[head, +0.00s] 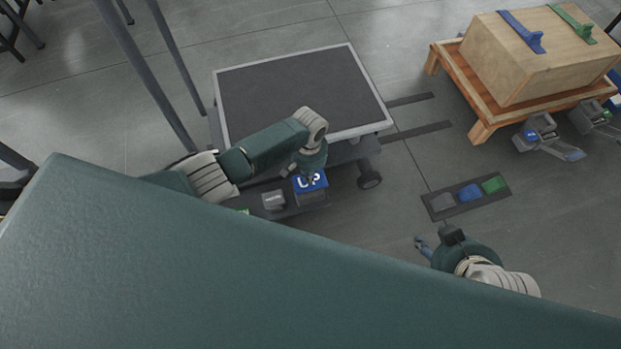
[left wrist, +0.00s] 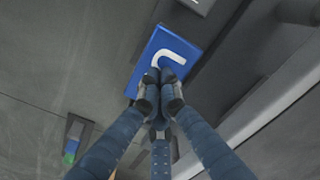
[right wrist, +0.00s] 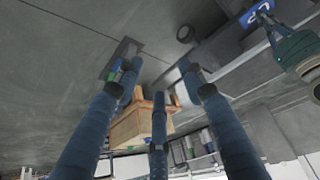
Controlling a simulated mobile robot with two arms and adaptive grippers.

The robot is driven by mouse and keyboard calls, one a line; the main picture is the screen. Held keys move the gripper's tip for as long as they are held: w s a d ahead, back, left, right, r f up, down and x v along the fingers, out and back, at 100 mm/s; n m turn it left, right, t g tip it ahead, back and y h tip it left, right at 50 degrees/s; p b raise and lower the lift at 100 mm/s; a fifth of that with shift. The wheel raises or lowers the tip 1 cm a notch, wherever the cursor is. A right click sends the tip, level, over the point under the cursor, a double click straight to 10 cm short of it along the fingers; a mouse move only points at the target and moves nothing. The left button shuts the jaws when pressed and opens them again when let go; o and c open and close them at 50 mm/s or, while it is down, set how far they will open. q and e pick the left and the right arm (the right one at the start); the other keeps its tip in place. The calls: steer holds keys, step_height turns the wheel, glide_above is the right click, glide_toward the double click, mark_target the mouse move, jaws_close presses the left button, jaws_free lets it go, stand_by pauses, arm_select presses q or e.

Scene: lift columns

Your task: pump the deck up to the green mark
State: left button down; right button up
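The lift's dark, grey-rimmed deck (head: 300,92) lies flat on a wheeled base at the top middle of the head view. A blue pedal marked UP (head: 311,187) sticks out from its near side; it also shows in the left wrist view (left wrist: 180,48). My left gripper (head: 309,177) is at this pedal, its fingertips together (left wrist: 161,76) over the blue face; I cannot tell whether they press it. My right gripper (head: 420,243) hangs over the floor, its fingers apart and empty (right wrist: 162,66). I cannot make out a green mark on the lift column.
A grey pedal (head: 273,200) sits left of the blue one. A dark floor panel (head: 432,203) bears grey, blue and green blocks. A wooden stand (head: 484,107) carries a wooden box (head: 535,60) with blue and green clamps.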

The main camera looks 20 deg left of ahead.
arm_select(q)
steer(key=shift+r+p, duration=0.55)
steer(key=shift+r, duration=0.1)
arm_select(e)
steer(key=s, duration=0.1)
steer(key=s+d+g, duration=0.1)
steer(key=s, duration=0.1)
steer(key=s+f+g, duration=0.1)
steer(key=s, duration=0.1)
steer(key=shift+s+d+h, duration=0.2)
steer(key=shift+d+h, duration=0.05)
steer(key=shift+h, duration=0.05)
